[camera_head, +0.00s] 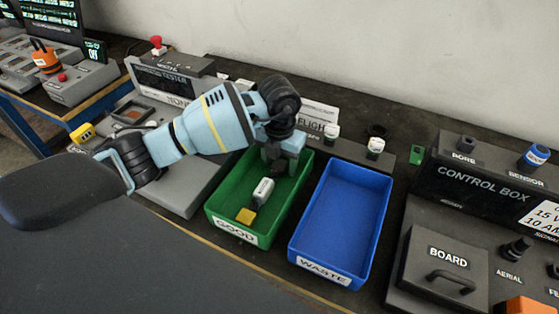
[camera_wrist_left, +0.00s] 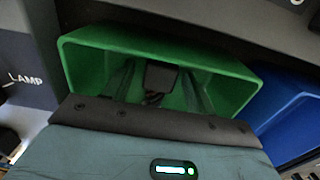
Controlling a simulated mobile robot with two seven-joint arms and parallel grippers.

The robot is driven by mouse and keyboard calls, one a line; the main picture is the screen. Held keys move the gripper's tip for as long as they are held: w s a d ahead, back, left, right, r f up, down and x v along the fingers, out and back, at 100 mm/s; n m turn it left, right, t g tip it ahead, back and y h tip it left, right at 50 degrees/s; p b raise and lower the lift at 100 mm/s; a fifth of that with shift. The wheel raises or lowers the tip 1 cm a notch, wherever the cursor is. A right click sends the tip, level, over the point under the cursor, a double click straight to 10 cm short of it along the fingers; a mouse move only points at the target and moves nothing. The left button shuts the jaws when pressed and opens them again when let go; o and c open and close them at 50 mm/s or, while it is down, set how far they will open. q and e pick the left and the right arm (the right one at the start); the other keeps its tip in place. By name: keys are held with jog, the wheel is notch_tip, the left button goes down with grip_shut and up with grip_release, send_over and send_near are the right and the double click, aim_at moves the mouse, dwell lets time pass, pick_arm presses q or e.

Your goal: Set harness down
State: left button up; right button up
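My left gripper (camera_head: 278,166) points down into the green GOOD bin (camera_head: 219,224), at its back right part. In the left wrist view my left gripper (camera_wrist_left: 160,85) shows its two fingers apart. A small dark block (camera_wrist_left: 161,76) with a short dark braided piece below it, perhaps the harness, shows between the fingers, with a gap on each side. Whether it rests on the bin floor is hard to tell. A white-and-grey cylinder (camera_head: 262,191) and a yellow block (camera_head: 246,216) lie in the green bin. My right gripper is not in view.
The empty blue WASTE bin (camera_head: 379,232) stands right of the green one. The control box (camera_head: 480,185) with its BOARD cover (camera_head: 446,262) is farther right. A dark tester (camera_head: 165,82) stands behind my left arm. A white wall is behind the bench.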

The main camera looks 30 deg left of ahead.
pick_arm(q)
notch_tip(320, 180, up, 12)
jog(key=shift+r, duration=0.15)
dwell(0.6)
jog(key=shift+s, duration=0.1)
